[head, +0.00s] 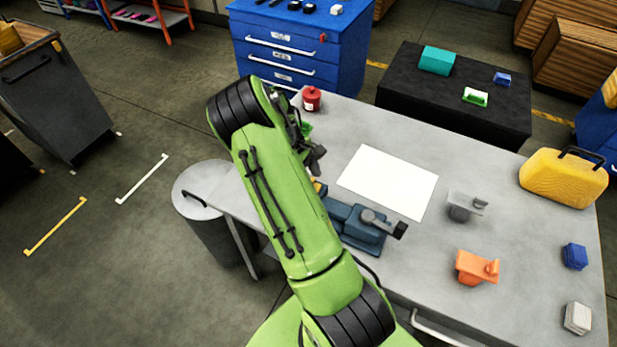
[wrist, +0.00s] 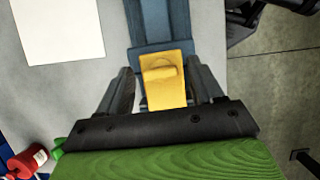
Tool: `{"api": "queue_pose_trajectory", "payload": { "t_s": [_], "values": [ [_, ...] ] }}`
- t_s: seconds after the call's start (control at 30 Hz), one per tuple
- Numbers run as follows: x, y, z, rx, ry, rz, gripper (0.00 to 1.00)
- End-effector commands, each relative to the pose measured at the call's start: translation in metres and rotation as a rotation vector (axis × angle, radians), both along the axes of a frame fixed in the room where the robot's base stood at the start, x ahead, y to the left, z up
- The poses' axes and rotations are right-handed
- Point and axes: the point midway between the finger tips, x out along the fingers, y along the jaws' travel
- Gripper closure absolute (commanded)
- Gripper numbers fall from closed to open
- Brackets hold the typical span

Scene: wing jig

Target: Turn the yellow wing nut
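The yellow wing nut (wrist: 163,88) sits on a blue jig (wrist: 158,22) in the wrist view, with a raised rounded lobe on its top. In the head view only a sliver of yellow shows beside my arm, and the blue jig (head: 355,233) lies on the grey table's front side. My gripper (wrist: 163,75) is open in the wrist view, one dark finger on each side of the wing nut. Gaps show between the fingers and the nut; whether its height matches the fingertips I cannot tell. In the head view my arm hides most of the nut.
A grey lever with a black end (head: 398,229) sticks out from the jig. A white sheet (head: 388,182), a red canister (head: 311,98), a grey part (head: 461,207), an orange part (head: 475,267) and a yellow case (head: 562,178) stand on the table. A bin (head: 205,185) is left.

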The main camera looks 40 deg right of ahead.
Motion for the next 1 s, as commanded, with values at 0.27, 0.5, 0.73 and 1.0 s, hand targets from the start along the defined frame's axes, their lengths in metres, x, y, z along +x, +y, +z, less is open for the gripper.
{"api": "queue_pose_trajectory", "payload": {
  "t_s": [0.27, 0.5, 0.73, 1.0],
  "values": [
    [0.0, 0.0, 0.001, 0.0, 0.0, -0.001, 0.32],
    [0.017, 0.005, 0.04, -0.002, -0.006, 0.002, 0.32],
    [0.04, 0.014, 0.102, -0.003, -0.006, 0.002, 0.32],
    [0.056, 0.021, 0.144, -0.001, -0.001, 0.0, 0.32]
  ]
}}
